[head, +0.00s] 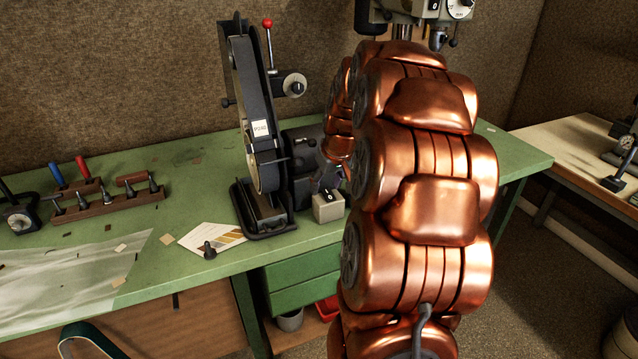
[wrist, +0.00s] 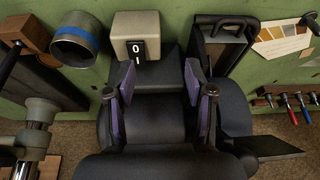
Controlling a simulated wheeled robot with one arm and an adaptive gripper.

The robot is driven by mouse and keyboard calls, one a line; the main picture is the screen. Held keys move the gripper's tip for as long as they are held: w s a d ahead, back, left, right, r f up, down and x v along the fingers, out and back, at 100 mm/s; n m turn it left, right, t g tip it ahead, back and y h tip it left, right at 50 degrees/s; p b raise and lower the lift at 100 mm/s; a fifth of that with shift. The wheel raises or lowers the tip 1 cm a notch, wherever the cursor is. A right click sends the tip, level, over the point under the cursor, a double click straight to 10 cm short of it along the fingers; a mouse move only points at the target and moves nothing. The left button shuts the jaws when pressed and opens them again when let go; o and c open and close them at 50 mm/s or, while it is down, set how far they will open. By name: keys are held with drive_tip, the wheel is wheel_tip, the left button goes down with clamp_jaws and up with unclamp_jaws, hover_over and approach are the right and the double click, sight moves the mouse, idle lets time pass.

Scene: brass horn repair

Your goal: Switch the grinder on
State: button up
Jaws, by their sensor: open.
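The grinder (head: 258,125) is a tall dark belt machine with a red-knobbed lever, standing on the green bench in the head view. Its base shows in the wrist view (wrist: 222,48). A pale grey switch box (head: 328,208) sits at its right foot. In the wrist view the switch box (wrist: 126,25) has a black rocker (wrist: 137,49) marked 0 and 1. My gripper (wrist: 160,82) is open and empty, its purple-padded fingers spread. In the head view my copper arm hides most of the gripper.
A blue-banded ring (wrist: 78,42) and a wooden block (wrist: 27,33) lie left of the box in the wrist view. A swatch card (head: 212,238) lies left of the grinder, with a tool rack (head: 108,206) beyond. A drill press (head: 458,12) stands behind my arm.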

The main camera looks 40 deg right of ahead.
approach(329, 194)
drive_tip(key=shift+h, duration=0.3)
drive_tip(key=x, duration=0.2)
drive_tip(key=p+x, duration=0.1)
drive_tip(key=x, duration=0.1)
drive_tip(key=p+x, duration=0.1)
drive_tip(key=x, duration=0.1)
drive_tip(key=shift+a+f, duration=0.15)
drive_tip(key=shift+a, duration=0.25)
drive_tip(key=shift+w+d+f+t+p, duration=0.1)
drive_tip(key=shift+w+f+t+p, duration=0.1)
drive_tip(key=shift+f, duration=0.25)
drive_tip(key=shift+w+d+f+t+p, duration=0.1)
drive_tip(key=shift+f+p, duration=0.1)
drive_tip(key=shift+f, duration=0.2)
clamp_jaws()
